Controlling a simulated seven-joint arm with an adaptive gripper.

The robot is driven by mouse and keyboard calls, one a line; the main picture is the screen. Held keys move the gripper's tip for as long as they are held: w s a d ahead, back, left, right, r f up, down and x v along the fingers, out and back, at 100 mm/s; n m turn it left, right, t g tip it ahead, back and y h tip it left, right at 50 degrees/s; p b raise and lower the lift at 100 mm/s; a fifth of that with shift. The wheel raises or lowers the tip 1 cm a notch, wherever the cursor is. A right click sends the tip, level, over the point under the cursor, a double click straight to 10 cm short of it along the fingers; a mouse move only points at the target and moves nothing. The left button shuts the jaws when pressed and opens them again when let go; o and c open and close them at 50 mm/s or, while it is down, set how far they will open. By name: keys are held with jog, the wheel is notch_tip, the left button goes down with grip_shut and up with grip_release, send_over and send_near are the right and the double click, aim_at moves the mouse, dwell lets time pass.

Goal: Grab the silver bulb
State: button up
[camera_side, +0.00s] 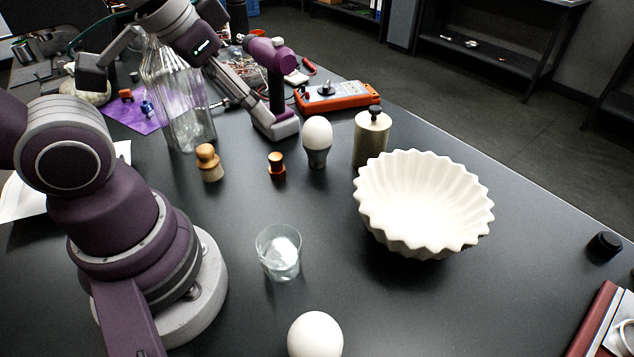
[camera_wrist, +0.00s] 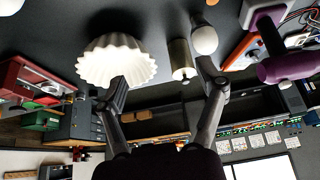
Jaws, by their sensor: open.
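The bulb (camera_side: 317,135), with a white globe and a silver-grey base, stands upright on the dark table, globe up, in the side view. I cannot tell whether the finger touches the bulb.
A small orange-and-black piece (camera_side: 276,165), wooden knob (camera_side: 208,162) and glass bottle (camera_side: 180,100) are left. A purple stand (camera_side: 270,55) is behind. A glass (camera_side: 278,252) and white round object (camera_side: 315,335) are nearer.

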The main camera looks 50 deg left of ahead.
jog(key=shift+o, duration=1.2)
jog(key=n+g, duration=0.4)
jog(key=n, duration=0.9)
send_over(317, 134)
jog(key=s+d, duration=0.1)
jog(key=w+f+n, duration=0.1)
jog(key=f, duration=0.1)
jog(key=w+a+f+n+g, duration=0.1)
jog(key=f+n, duration=0.1)
jog(key=a+f+n, duration=0.1)
jog(key=f+n, duration=0.1)
jog(key=shift+w+a+f+g, duration=0.25)
jog(key=shift+w+f+g, duration=0.05)
jog(key=shift+w, duration=0.1)
jog(key=f, duration=0.9)
jog(key=shift+s+a+f, duration=0.2)
jog(key=shift+f, duration=0.2)
jog(key=shift+c, duration=0.3)
jog(key=c, duration=1.3)
